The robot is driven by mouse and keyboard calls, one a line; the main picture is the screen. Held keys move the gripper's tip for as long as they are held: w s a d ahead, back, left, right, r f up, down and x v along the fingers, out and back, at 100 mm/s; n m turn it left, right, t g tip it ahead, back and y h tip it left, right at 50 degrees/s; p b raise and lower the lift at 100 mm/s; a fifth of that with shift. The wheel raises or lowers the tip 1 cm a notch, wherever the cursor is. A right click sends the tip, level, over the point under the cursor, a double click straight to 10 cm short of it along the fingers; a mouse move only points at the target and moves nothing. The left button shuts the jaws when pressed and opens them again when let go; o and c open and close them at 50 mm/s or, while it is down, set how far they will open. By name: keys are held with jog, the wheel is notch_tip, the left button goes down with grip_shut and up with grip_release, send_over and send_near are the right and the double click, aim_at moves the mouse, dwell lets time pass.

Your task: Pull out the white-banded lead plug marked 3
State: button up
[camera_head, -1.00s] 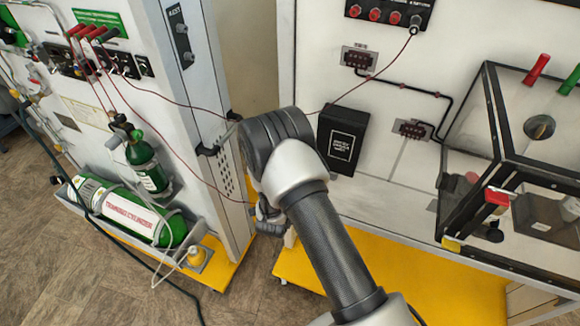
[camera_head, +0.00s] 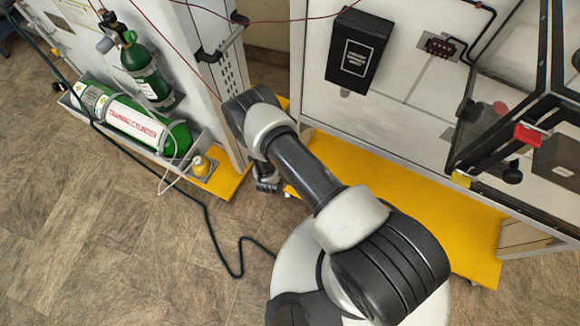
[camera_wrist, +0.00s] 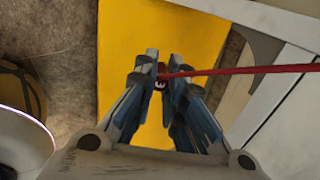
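In the wrist view, a small dark plug (camera_wrist: 161,83) with a pale mark that looks like a 3 sits between the fingertips of my gripper (camera_wrist: 161,70). The fingers are closed in on it. A red lead (camera_wrist: 245,70) runs from it to the right edge. No socket shows around the plug; yellow base and floor lie behind it. Its white band cannot be made out clearly. In the head view, my gripper (camera_head: 268,182) is small and low by the left cabinet's corner, and the plug cannot be made out there.
The left cabinet carries a green bottle (camera_head: 147,72) and a lying training cylinder (camera_head: 130,122). A black box (camera_head: 357,52) hangs on the right panel. A clear-sided case (camera_head: 520,110) juts out at right. Yellow bases (camera_head: 400,205) edge the open floor (camera_head: 110,235).

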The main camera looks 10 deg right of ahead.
jog(key=o, duration=0.5)
jog(key=shift+o, duration=0.2)
jog(key=shift+r, duration=0.1)
jog(key=v, duration=1.2)
jog(key=w+a+r+n+y, duration=0.2)
jog(key=w+a+r+n, duration=0.15)
jog(key=r, duration=0.45)
jog(key=w+a+r+n+y, duration=0.2)
jog(key=w+a+r, duration=0.15)
jog(key=r, duration=0.35)
notch_tip(320, 180, up, 18)
jog(key=d+n+y, duration=0.1)
jog(key=n+y, duration=0.1)
jog(key=n, duration=0.4)
jog(key=s+d+r+n, duration=0.3)
jog(key=r, duration=0.4)
jog(key=s+d+r+n, duration=0.3)
jog(key=s+r+n, duration=0.1)
jog(key=r, duration=0.2)
jog(key=s+d+r+n+h, duration=0.1)
jog(key=s+d+r+n, duration=0.2)
jog(key=s, duration=0.4)
jog(key=s+d+r+n+h, duration=0.1)
jog(key=s+d+r+n, duration=0.2)
jog(key=s+d, duration=0.3)
jog(key=shift+s+r+n+g, duration=0.3)
jog(key=shift+s+n, duration=0.25)
jog(key=shift+s, duration=0.15)
